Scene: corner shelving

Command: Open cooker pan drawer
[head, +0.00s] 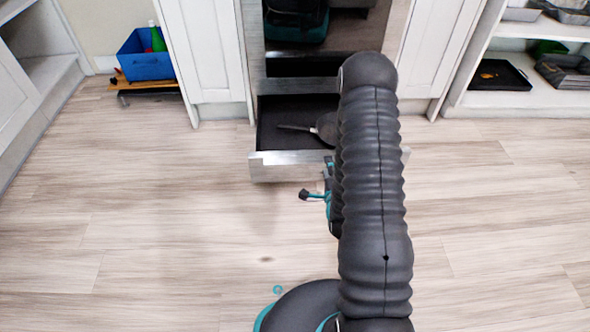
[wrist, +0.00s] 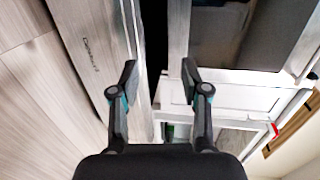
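The cooker pan drawer (head: 285,167) stands pulled out at the bottom of the cooker, with its dark inside showing from above. A dark pan (head: 325,127) with a long handle lies in it, partly hidden by my arm. In the wrist view the pale drawer front (wrist: 92,45) with lettering is at the left, beside a dark gap. My gripper (wrist: 159,70) is open, its two fingers apart with nothing seen between them. In the head view it is close in front of the drawer's right half, mostly hidden behind my arm. Contact with the drawer cannot be told.
White cabinets (head: 207,60) flank the cooker (head: 322,66). A blue bin (head: 146,66) stands on a low wooden stand at the left. Open shelves (head: 540,100) with trays are at the right. The wooden floor (head: 150,220) is clear on both sides of my arm.

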